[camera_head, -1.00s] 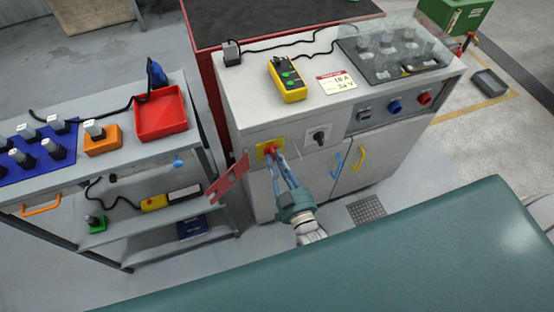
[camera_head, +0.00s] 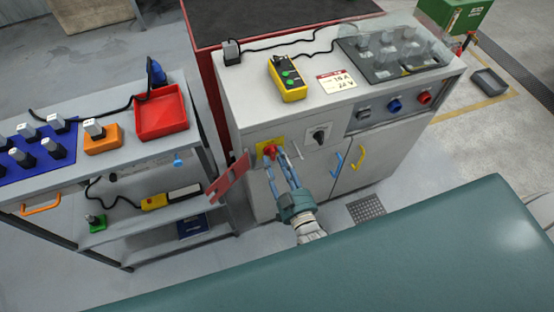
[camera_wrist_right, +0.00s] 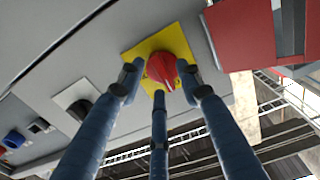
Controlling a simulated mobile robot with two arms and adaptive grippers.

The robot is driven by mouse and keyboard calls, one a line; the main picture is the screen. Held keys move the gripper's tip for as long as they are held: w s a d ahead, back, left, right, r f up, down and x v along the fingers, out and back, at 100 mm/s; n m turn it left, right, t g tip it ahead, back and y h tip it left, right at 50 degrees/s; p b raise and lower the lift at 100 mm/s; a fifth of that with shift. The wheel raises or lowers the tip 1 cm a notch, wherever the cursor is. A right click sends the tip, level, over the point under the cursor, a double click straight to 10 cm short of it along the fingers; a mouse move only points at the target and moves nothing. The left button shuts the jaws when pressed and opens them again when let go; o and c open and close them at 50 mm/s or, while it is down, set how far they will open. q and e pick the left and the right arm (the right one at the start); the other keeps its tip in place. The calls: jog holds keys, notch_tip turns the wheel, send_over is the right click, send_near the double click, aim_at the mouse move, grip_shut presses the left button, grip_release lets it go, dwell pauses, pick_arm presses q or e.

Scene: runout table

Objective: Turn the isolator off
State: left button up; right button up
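The isolator is a red rotary knob (camera_head: 270,150) on a yellow plate (camera_head: 262,144) on the front of the light grey cabinet. It also shows in the wrist view as a red knob (camera_wrist_right: 162,70) on a yellow plate (camera_wrist_right: 177,41). My right gripper (camera_head: 277,158) is at the plate with its blue fingers spread. In the wrist view the fingers (camera_wrist_right: 160,80) stand around the knob's near side, open. I cannot tell whether any fingertip touches the knob. My left gripper is out of view.
A red hinged panel (camera_head: 229,178) sticks out left of the plate. A black rotary switch (camera_head: 318,135) sits to its right. Blue (camera_head: 337,165) and yellow (camera_head: 358,158) handles are lower right. A yellow pendant box (camera_head: 287,80) and a card (camera_head: 336,83) lie on top.

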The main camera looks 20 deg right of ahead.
jog(key=s, duration=1.1)
jog(key=shift+s+d, duration=0.2)
jog(key=shift+s, duration=0.15)
